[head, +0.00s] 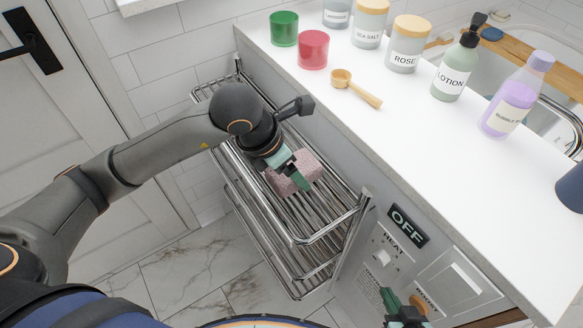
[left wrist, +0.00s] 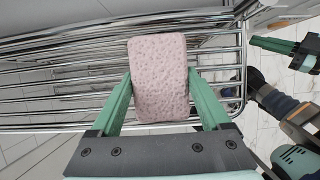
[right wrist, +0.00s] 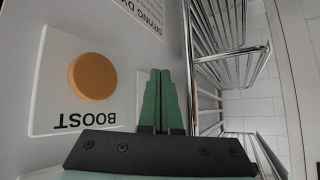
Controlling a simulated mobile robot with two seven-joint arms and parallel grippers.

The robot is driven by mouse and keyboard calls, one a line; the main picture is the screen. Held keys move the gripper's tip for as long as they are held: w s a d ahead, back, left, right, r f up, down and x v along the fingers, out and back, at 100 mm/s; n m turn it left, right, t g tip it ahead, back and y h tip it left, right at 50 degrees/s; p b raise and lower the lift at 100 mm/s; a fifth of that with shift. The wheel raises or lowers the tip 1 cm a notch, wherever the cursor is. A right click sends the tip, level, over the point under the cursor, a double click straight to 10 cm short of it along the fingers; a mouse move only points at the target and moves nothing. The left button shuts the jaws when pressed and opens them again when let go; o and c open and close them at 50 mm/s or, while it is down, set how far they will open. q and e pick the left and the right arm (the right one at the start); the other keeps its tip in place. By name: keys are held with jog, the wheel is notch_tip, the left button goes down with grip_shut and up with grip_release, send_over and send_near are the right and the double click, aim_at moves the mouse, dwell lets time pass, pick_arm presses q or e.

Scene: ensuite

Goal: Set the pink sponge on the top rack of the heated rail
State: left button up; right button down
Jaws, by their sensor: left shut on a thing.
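The pink sponge (head: 306,166) is a pitted block at the top rack of the chrome heated rail (head: 330,229). My left gripper (head: 290,174) is shut on it, with the green fingers on two opposite sides. In the left wrist view the sponge (left wrist: 158,78) lies between the fingers, with the rail bars (left wrist: 60,88) behind it. I cannot tell whether its underside touches the bars. My right gripper (head: 392,298) is by the control panel below the counter. In the right wrist view its fingers (right wrist: 161,98) are together and empty.
The white counter (head: 400,125) beside the rail carries cups, jars, bottles and a wooden scoop (head: 356,88). The panel has an OFF display (head: 409,226), a heat knob (head: 382,257) and an orange BOOST button (right wrist: 93,76). The rest of the top rack is clear.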

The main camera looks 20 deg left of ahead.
pick_arm(q)
jog(key=shift+f, duration=0.25)
jog(key=o, duration=0.7)
jog(key=shift+f, duration=0.1)
jog(key=o, duration=0.3)
jog(key=shift+r, duration=0.3)
jog(key=p+v, duration=0.1)
jog(key=v, duration=0.9)
jog(key=shift+s+a+r, duration=0.1)
jog(key=shift+a+r, duration=0.05)
jog(key=shift+r, duration=0.2)
jog(key=shift+s+a+r+p, duration=0.2)
jog(key=shift+r+p, duration=0.1)
jog(key=shift+r, duration=0.15)
